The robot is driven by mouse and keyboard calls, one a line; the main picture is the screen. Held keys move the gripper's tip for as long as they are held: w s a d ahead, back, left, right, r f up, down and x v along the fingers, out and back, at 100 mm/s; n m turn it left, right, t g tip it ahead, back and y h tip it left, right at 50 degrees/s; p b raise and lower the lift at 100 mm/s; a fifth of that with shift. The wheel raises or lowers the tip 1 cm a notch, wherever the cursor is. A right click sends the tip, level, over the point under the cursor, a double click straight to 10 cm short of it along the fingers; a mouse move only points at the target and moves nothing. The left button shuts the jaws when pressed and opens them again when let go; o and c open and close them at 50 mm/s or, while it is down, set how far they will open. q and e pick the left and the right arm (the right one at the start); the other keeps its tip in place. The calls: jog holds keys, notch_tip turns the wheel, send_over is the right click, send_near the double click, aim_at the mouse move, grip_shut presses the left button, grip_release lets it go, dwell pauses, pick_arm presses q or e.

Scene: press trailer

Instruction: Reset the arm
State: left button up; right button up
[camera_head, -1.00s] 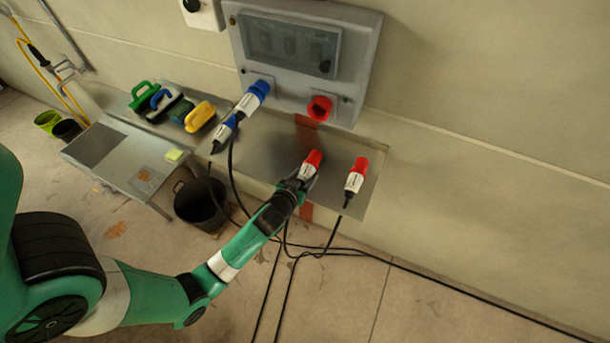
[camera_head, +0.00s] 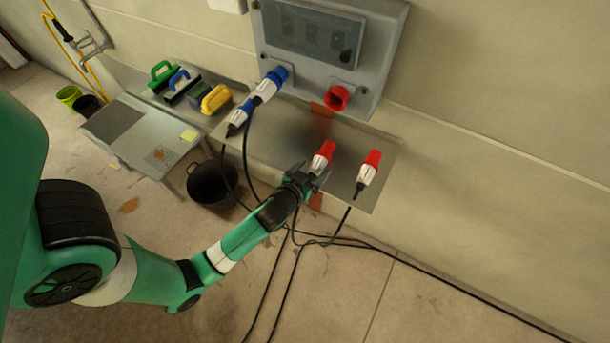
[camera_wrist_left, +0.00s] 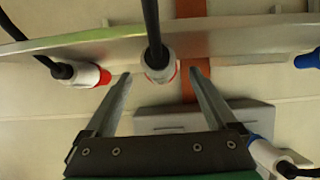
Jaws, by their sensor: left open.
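My left gripper (camera_head: 305,176) reaches from the left to the front edge of the metal shelf. In the left wrist view its two fingers (camera_wrist_left: 158,80) are apart, one on each side of a red and white plug (camera_wrist_left: 159,68) with a black cable. That middle plug (camera_head: 322,158) sits on the shelf just beyond the fingertips in the head view. Whether the fingers touch it cannot be told. My right gripper is in neither view.
A second red plug (camera_head: 369,174) lies at the shelf's right end. A blue plug (camera_head: 266,88) sits at the grey socket panel (camera_head: 385,25), beside a red socket (camera_head: 337,97). Brushes (camera_head: 175,84) stand left. A black bucket (camera_head: 209,184) and cables (camera_head: 410,268) are below.

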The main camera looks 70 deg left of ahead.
pick_arm(q)
jog(key=v, duration=0.8)
jog(key=shift+p, duration=0.35)
jog(key=w+d+r+t, duration=0.2)
jog(key=w+r+t, duration=0.2)
jog(key=w+r, duration=0.8)
jog(key=w+d+r+t, duration=0.3)
jog(key=r, duration=0.8)
jog(key=w+d+r+t, duration=0.2)
jog(key=d+r+t, duration=0.1)
jog(key=r, duration=0.8)
jog(key=s+d+r+m+t+h, duration=0.2)
jog(key=s+d+r+t+h, duration=0.15)
jog(key=r, duration=0.55)
jog(key=s+d+r+m+t+h, duration=0.2)
jog(key=d+r+m+h, duration=0.15)
jog(key=r, duration=0.45)
jog(key=s+d+r+m+t+h, duration=0.2)
jog(key=s+d+r+t+h, duration=0.15)
jog(key=r, duration=0.55)
notch_tip(320, 180, up, 25)
jog(key=m+g+p, duration=0.1)
jog(key=p, duration=2.4)
jog(key=shift+w+d+f+m, duration=0.25)
jog(key=shift+w+d+m, duration=0.1)
jog(key=shift+w+d, duration=0.15)
